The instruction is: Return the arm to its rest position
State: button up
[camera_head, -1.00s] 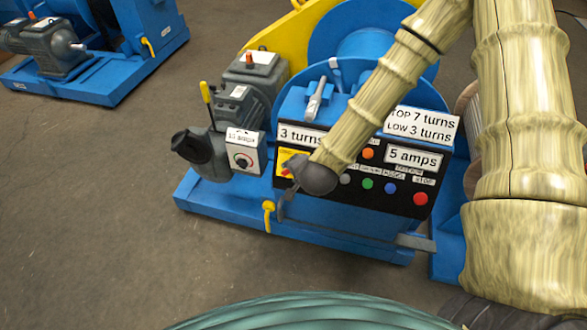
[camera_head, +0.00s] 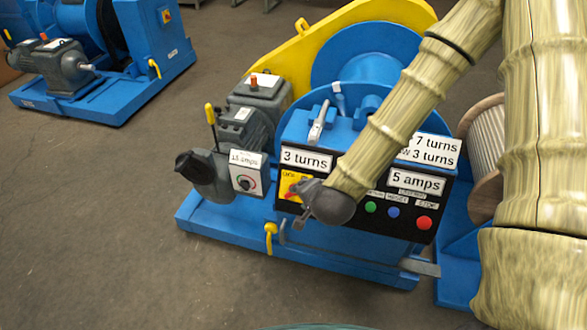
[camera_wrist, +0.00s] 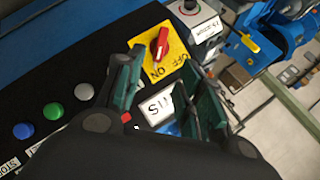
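My arm (camera_head: 402,122), with a bamboo-like surface, reaches down from the top right across the front of the blue machine's control panel. My gripper (camera_head: 299,208) is beside the yellow switch plate with its red knob (camera_head: 291,195) and covers part of the panel. In the wrist view my gripper (camera_wrist: 164,72) has its two dark green fingers spread apart with nothing held between them. The red knob (camera_wrist: 160,45) on the yellow ON/OFF plate shows beyond the fingers. A white label (camera_wrist: 158,107) shows in the gap.
Green (camera_head: 370,207), blue (camera_head: 393,212) and red (camera_head: 424,223) buttons sit right of my gripper. A grey motor (camera_head: 246,122) and a control box (camera_head: 246,183) stand at left. A second blue machine (camera_head: 130,85) is at far left. The floor (camera_head: 90,230) at left is clear.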

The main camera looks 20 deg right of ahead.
jog(key=shift+f, duration=0.1)
jog(key=s+d+f+n+g, duration=0.1)
jog(key=s+f+n+g, duration=0.3)
jog(key=s+f, duration=0.8)
jog(key=s+d+f+n+g, duration=0.1)
jog(key=s+f+n+g, duration=0.4)
jog(key=s+f+n, duration=0.4)
jog(key=s+f, duration=0.4)
jog(key=s, duration=0.2)
jog(key=shift+s+d+f+p, duration=0.15)
jog(key=shift+s+d+p, duration=0.1)
jog(key=shift+s+p, duration=0.1)
jog(key=shift+w, duration=0.1)
